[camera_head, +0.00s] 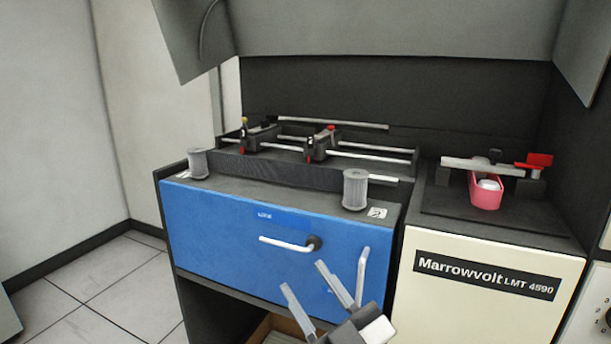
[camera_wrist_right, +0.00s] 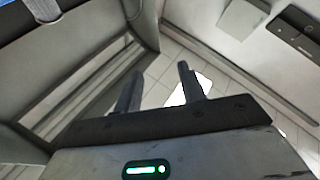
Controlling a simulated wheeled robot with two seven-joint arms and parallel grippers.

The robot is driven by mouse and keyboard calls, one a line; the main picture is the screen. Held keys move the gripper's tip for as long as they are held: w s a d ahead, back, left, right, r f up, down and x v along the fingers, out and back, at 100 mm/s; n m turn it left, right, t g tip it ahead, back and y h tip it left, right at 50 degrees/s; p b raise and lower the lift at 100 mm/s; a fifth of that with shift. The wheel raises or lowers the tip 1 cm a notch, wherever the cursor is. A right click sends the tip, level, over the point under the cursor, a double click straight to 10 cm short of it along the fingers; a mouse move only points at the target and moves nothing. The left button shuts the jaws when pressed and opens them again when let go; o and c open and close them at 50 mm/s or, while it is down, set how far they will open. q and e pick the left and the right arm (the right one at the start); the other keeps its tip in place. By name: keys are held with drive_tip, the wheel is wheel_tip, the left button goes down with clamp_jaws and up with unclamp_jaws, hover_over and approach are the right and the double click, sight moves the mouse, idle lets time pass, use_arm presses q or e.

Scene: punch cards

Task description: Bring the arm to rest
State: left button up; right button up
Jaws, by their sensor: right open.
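My right gripper (camera_head: 312,296) shows at the bottom middle of the head view, in front of the blue drawer front (camera_head: 225,232). Its two fingers are apart with nothing between them. In the right wrist view the same gripper (camera_wrist_right: 157,84) has its fingers spread, with floor tiles visible past them. My left gripper is in neither view.
The blue front has a lever handle (camera_head: 290,243) and an upright handle (camera_head: 362,275) close to my right gripper. Grey knurled cylinders (camera_head: 355,189) stand on the ledge above. A cream Marrowvolt cabinet (camera_head: 470,305) stands at right, bearing a pink container (camera_head: 486,196). Open floor (camera_head: 95,285) lies at left.

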drive_tip(key=s+d+f+m+g+h, duration=0.1)
drive_tip(key=d+f+m+h, duration=0.25)
drive_tip(key=f, duration=0.25)
drive_tip(key=s+d+f+m+h, duration=0.1)
drive_tip(key=d+f+m+h, duration=0.25)
drive_tip(key=f, duration=0.25)
drive_tip(key=s+d+f+m+g+h+p, duration=0.1)
drive_tip(key=s+d+f+g, duration=0.2)
drive_tip(key=s+f, duration=0.3)
drive_tip(key=s+d+f+m+g+h, duration=0.2)
drive_tip(key=s+d+f+g, duration=0.1)
drive_tip(key=s+f, duration=0.3)
drive_tip(key=shift+s+f+g+h+p, duration=0.3)
drive_tip(key=shift+f+g+p, duration=0.15)
drive_tip(key=shift+f, duration=0.4)
drive_tip(key=shift+w, duration=0.1)
drive_tip(key=shift+c, duration=0.7)
